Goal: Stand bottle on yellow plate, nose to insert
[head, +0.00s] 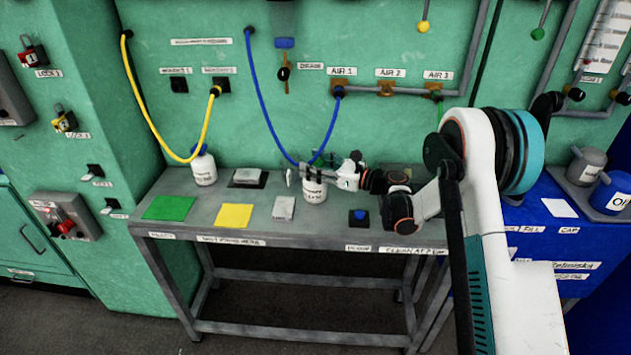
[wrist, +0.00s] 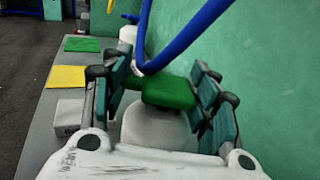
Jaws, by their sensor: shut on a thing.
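My gripper (head: 313,175) is shut on a white bottle (head: 314,192) with a dark-printed label, at the back of the grey bench. In the wrist view the bottle (wrist: 158,130) sits between the finger pads, with a green top and nose (wrist: 168,92) pointing left. It looks upright; whether its base touches the bench I cannot tell. The yellow plate (head: 234,216) lies flat and empty at the front left of the bench, left of my gripper. It also shows at the left in the wrist view (wrist: 66,77). I cannot make out which item is the insert.
A green plate (head: 169,208) lies left of the yellow one. A pale grey block (head: 283,208) lies between the yellow plate and my gripper. A second white bottle (head: 204,170) stands behind. A blue hose (head: 268,110) hangs close to my gripper.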

